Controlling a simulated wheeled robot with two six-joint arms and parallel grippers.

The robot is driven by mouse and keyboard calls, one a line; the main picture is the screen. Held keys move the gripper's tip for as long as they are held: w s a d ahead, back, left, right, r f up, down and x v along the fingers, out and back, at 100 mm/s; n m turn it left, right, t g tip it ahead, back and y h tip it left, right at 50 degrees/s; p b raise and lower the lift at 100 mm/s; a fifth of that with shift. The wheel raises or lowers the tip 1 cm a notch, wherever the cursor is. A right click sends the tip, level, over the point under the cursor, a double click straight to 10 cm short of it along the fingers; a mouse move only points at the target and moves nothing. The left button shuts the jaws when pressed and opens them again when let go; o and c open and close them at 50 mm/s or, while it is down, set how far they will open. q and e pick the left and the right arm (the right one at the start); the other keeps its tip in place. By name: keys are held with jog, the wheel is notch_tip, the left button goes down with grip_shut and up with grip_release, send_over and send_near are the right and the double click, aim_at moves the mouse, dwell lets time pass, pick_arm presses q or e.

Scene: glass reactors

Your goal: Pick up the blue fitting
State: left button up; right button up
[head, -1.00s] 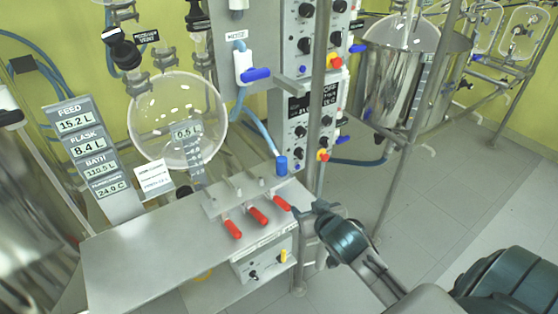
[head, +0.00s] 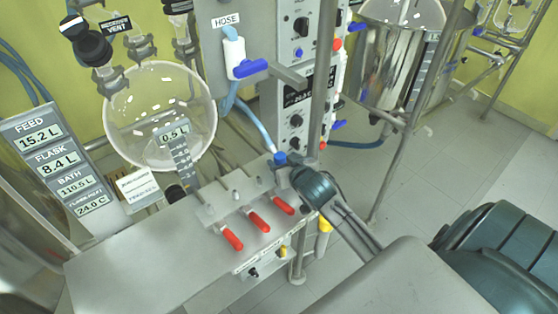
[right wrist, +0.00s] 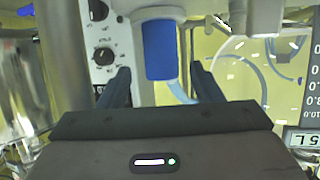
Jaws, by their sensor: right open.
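The blue fitting (head: 280,158) sits at the end of a light-blue hose, at the back right of the steel bench. My right gripper (head: 284,168) is right at it in the head view and partly covers its lower side. In the right wrist view the blue fitting (right wrist: 161,50) stands between the two dark fingers of my open right gripper (right wrist: 160,86). Gaps show on both sides, so the fingers do not appear to press on it. My left gripper is not in view.
Red-handled valves (head: 258,221) stand on the bench (head: 150,260), left of my right gripper. A metal post (head: 320,80) and a control panel (head: 298,75) rise close behind. A round glass flask (head: 150,100) hangs at left. Grey floor is open at right.

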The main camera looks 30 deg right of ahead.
aim_at(277, 155)
jog(key=shift+w+f, duration=0.2)
jog(key=shift+w, duration=0.2)
jog(key=p+x, duration=0.1)
jog(key=x, duration=0.2)
jog(key=shift+w+f, duration=0.1)
jog(key=shift+w, duration=0.1)
jog(key=shift+w+f, duration=0.35)
jog(key=shift+w, duration=0.15)
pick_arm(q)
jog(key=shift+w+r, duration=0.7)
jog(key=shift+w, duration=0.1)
pick_arm(e)
jog(key=shift+c, duration=1.1)
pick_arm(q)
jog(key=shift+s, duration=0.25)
pick_arm(e)
jog(key=c, duration=1)
pick_arm(q)
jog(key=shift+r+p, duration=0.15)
jog(key=shift+p, duration=0.2)
pick_arm(e)
jog(key=shift+r, duration=0.2)
jog(key=shift+c, duration=0.2)
